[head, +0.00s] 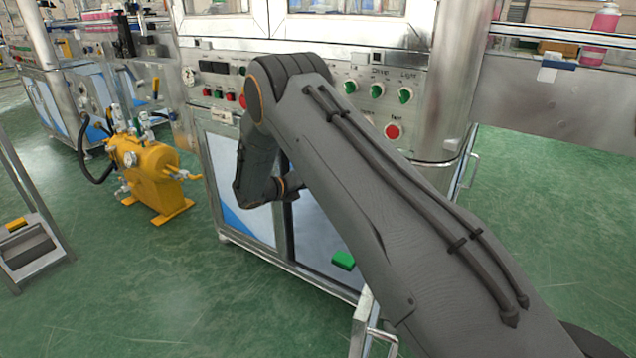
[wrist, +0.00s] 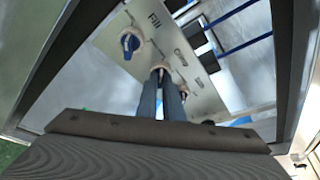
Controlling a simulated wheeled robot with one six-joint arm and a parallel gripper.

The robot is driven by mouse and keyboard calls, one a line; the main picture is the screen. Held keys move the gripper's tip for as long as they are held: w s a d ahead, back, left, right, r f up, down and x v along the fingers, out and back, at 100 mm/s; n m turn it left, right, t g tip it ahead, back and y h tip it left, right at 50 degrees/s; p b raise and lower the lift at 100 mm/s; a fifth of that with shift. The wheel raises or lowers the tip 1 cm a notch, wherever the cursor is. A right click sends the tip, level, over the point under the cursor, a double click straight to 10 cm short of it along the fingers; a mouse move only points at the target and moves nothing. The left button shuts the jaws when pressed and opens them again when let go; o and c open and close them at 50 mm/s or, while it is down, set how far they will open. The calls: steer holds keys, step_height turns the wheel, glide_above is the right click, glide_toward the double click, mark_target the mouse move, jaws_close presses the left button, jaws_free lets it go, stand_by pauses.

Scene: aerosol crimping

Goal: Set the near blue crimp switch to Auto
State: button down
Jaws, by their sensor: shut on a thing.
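In the wrist view my gripper (wrist: 161,78) has its two slim fingers close together against a pale panel. They are shut on a switch knob with a pale round collar (wrist: 168,68), taken here as the near crimp switch. The fingers cover most of this knob, so its colour and pointer setting cannot be read. A second blue switch (wrist: 130,43) beside it is free and sits near an upside-down "Fill" label. In the head view my arm covers the fingertips and the near switch.
On the machine's upper panel are green knobs (head: 377,90) and a red button (head: 393,131). A yellow pump unit (head: 150,170) stands on the green floor at left. A green block (head: 343,260) shows low on the machine.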

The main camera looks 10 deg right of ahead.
stand_by(0.4)
steer(key=c, duration=1.9)
jaws_free()
steer(key=p+v, duration=0.1)
steer(key=v, duration=0.6)
steer(key=shift+s+a, duration=0.15)
steer(key=shift+a, duration=0.2)
steer(key=shift+r, duration=0.1)
